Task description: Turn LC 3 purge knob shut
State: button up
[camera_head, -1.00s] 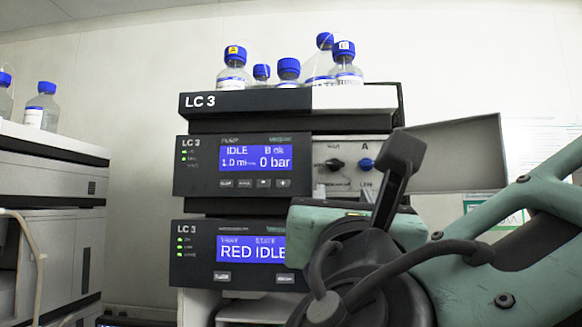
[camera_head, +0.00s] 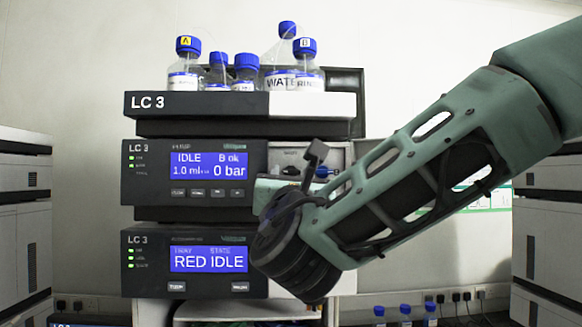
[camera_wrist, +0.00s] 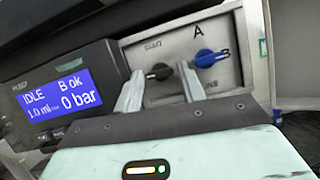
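The LC 3 pump module (camera_head: 188,200) shows IDLE, B ok and 0 bar on its blue screen. Its pale knob panel (camera_wrist: 225,78) carries a black knob (camera_wrist: 160,72) and, to its right, a blue knob (camera_wrist: 210,57) near a letter A. The small print above the black knob is too blurred to read, so I cannot tell which is the purge knob. The black knob (camera_head: 291,171) and blue knob (camera_head: 323,172) also show in the head view. My gripper (camera_wrist: 160,69) is open, its fingers spread either side of the black knob's line of sight; contact is not visible.
A lower LC 3 module (camera_head: 195,288) reads RED IDLE. Several blue-capped bottles (camera_head: 245,70) stand on the top tray (camera_head: 190,104). An open panel door (camera_wrist: 255,50) stands right of the knobs. Other instrument stacks flank left (camera_head: 22,230) and right (camera_head: 545,230).

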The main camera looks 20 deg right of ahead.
jog(key=shift+w, duration=0.1)
jog(key=c, duration=0.7)
